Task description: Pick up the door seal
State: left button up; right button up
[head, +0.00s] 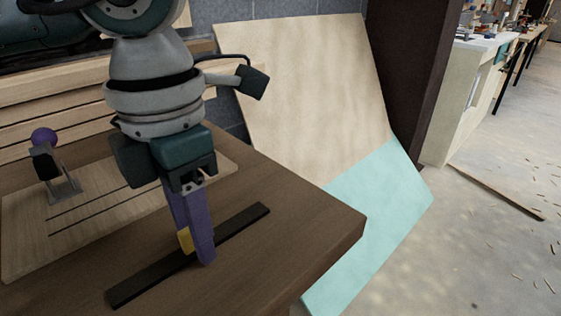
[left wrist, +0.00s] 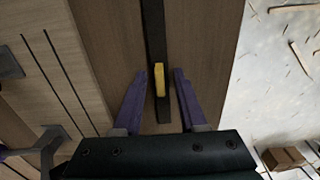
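The door seal appears to be the long, flat black strip (head: 240,225) lying on the brown wooden tabletop. It also shows in the left wrist view (left wrist: 153,30), running away from me between the fingers. A small yellow block (left wrist: 159,79) sits on the strip near its close end; it shows partly behind a finger in the head view (head: 185,240). My left gripper (head: 196,250) points down over the strip with purple fingers. In the left wrist view it is open (left wrist: 159,76), one finger each side of the strip and yellow block, with gaps visible. My right gripper is not in view.
A pale grooved board (head: 110,205) with a purple-knobbed metal fixture (head: 45,150) lies left on the table. The brown tabletop (head: 320,225) is clear right of the strip. A leaning plywood and turquoise panel (head: 310,100) stands beyond the table's edge.

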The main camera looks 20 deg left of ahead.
pick_arm(q)
grip_shut()
jog(key=shift+r, duration=0.1)
dwell(0.3)
